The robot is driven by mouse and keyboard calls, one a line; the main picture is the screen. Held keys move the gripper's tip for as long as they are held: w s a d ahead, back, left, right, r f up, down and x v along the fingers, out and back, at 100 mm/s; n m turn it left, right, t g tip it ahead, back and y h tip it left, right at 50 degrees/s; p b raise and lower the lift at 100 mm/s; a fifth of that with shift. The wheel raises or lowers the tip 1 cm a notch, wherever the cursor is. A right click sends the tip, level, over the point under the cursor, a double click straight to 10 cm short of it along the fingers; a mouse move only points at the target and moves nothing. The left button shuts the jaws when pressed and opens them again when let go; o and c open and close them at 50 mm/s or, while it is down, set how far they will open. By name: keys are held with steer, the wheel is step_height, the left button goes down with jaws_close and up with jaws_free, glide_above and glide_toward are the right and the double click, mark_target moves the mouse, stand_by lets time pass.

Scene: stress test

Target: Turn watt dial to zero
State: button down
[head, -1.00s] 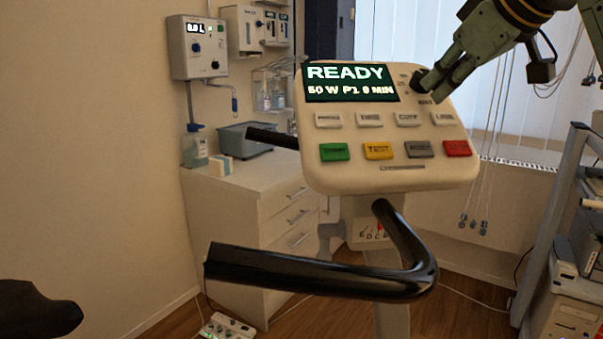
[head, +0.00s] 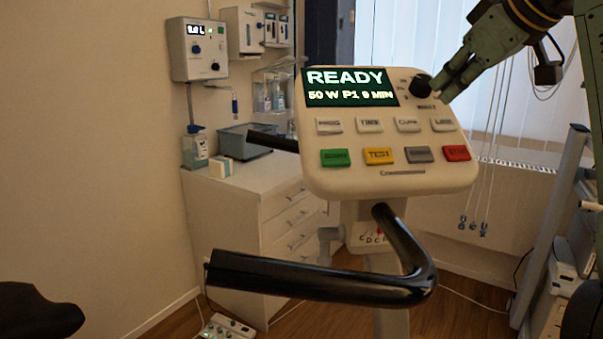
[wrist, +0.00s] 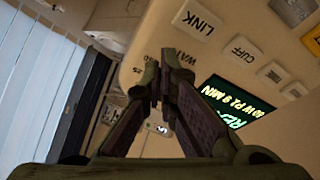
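The watt dial (head: 421,86) is a black round knob at the upper right of the cream console (head: 385,183), right of its display. The green-lit display (head: 349,86) reads READY and what looks like 50 W P1 9 MIN. My gripper (head: 444,90) is just right of the dial, its tips close to the dial's right edge; I cannot tell whether they touch it.
Rows of buttons, including a red one (head: 457,153), lie below the dial. A black handlebar (head: 310,277) curves in front of the console. A cabinet (head: 262,205) stands at the left, and an equipment rack (head: 560,240) at the right. Cords hang by the window.

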steer(key=shift+w+d, duration=0.15)
steer(key=shift+w, duration=0.1)
stand_by(0.4)
steer(key=shift+d, duration=0.15)
steer(key=shift+s+d+f, duration=0.1)
steer(key=shift+s+d+r, duration=0.15)
steer(key=shift+r, duration=0.15)
steer(key=shift+s+d+r, duration=0.1)
steer(key=shift+s+r, duration=0.75)
steer(key=shift+r, duration=0.2)
steer(key=shift+s+d+r, duration=0.1)
steer(key=shift+s+r, duration=0.75)
steer(key=shift+r, duration=0.2)
steer(key=shift+a+f, duration=0.1)
